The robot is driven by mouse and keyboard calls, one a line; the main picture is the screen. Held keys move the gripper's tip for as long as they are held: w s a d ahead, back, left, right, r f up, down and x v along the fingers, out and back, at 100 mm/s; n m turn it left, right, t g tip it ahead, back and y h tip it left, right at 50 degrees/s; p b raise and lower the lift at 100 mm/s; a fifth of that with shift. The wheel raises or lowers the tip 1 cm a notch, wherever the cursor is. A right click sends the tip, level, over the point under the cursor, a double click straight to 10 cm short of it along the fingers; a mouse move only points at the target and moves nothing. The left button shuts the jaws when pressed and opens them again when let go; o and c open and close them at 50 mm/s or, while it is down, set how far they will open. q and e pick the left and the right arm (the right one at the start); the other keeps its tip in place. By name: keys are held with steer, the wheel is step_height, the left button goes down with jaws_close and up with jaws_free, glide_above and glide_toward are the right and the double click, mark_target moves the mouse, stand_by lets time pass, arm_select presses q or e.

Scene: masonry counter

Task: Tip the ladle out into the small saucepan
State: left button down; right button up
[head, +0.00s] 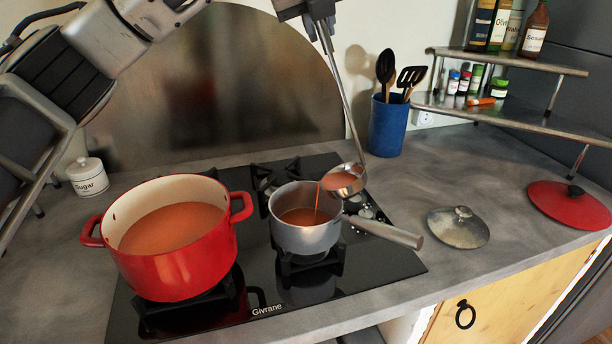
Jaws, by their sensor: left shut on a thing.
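The ladle (345,182) is metal with a long upright handle, and its bowl is tilted over the right rim of the small saucepan (305,237). Orange-red liquid shows in the bowl, and a thin stream of it falls into the saucepan. The saucepan is grey, sits on a burner and holds some of the same liquid; its handle points right. My left gripper (318,18) is at the top edge, shut on the upper end of the ladle's handle; its fingertips are partly cut off. My right gripper is not in view.
A red pot (180,262) of orange liquid stands left of the saucepan on the black hob (385,262). A blue utensil holder (388,126) stands behind right. A grey lid (458,228) and red lid (568,204) lie right. A sugar jar (87,177) stands left.

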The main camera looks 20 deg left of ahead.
arm_select(q)
steer(key=shift+a, duration=0.45)
steer(key=shift+a, duration=0.3)
steer(key=shift+a, duration=0.25)
steer(key=shift+s+a+h, duration=0.1)
steer(key=shift+a+h, duration=0.15)
steer(key=shift+h, duration=0.05)
steer(key=shift+a+f, duration=0.1)
steer(key=shift+a, duration=0.05)
steer(key=shift+a, duration=0.3)
steer(key=shift+a+n, duration=0.15)
steer(key=shift+n, duration=0.15)
steer(key=shift+a, duration=0.35)
steer(key=shift+a+f, duration=0.1)
